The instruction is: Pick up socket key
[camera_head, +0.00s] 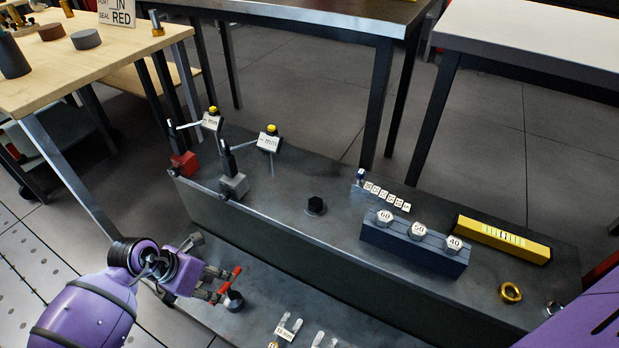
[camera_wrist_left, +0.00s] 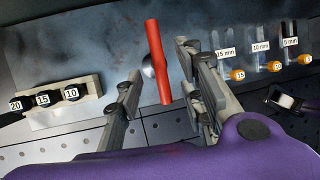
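The socket key shows as a red bar handle (camera_head: 231,283) over a dark round part, on the lower shelf in the head view. In the left wrist view the red handle (camera_wrist_left: 158,62) runs lengthwise between the fingers, with a grey rounded part partly hidden beneath it. My left gripper (camera_head: 218,285) is open, its fingers on either side of the handle; it also shows in the left wrist view (camera_wrist_left: 157,75). I see gaps between fingers and handle there, with no clear grip.
A beige holder (camera_wrist_left: 60,101) with pieces marked 20, 15 and 10 lies left of the gripper. Orange-ended tools (camera_wrist_left: 238,75) with size labels lie right. The raised grey bench (camera_head: 300,235) stands behind, with a blue block (camera_head: 412,249) and yellow level (camera_head: 502,240) on it.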

